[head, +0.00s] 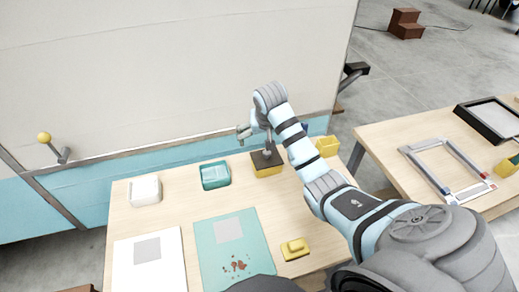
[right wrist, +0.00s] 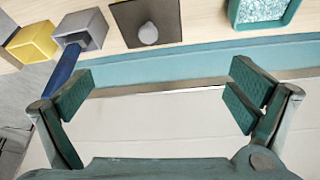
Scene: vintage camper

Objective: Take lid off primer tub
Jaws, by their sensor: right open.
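The primer tub (head: 268,172) is a yellow tub at the back of the near table in the head view. A dark brown square lid (head: 262,160) sits on top of it. The lid also shows in the right wrist view (right wrist: 168,24), with a round grey knob (right wrist: 148,34). My right gripper (head: 243,131) is open and empty, behind and above the tub, beside the camper wall. In the right wrist view its two fingers (right wrist: 160,90) are wide apart, with the lid beyond them and nothing between them. My left gripper is not in view.
A teal tray (head: 215,176) and a white container (head: 145,191) stand left of the tub. A yellow container (head: 327,146) and a grey holder with a blue handle (right wrist: 80,32) stand to its right. A yellow block (head: 294,249) lies in front. The camper wall (head: 160,70) rises behind.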

